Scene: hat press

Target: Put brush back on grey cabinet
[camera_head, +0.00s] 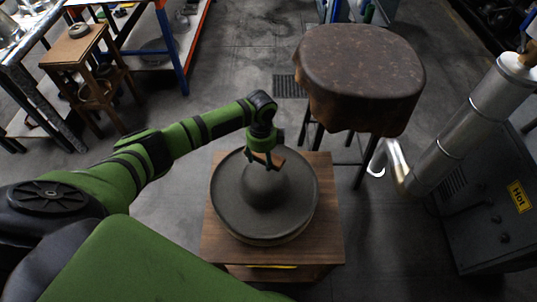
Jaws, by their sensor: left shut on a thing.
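My left gripper (264,165) is above the crown of a dark grey wide-brimmed hat (235,205), pointing down. It is shut on the brush (274,157), of which a small brown part shows between the fingers. The rest of the brush is hidden by the gripper, and I cannot tell whether it touches the hat. A grey cabinet (480,215) with a yellow "Hot" label stands at the right edge. My right gripper is not in view.
The hat rests on a wooden stand (327,215). A brown-topped stool (360,70) stands behind it to the right. A small wooden stool (75,45) stands far left. Bare floor lies between stand and cabinet.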

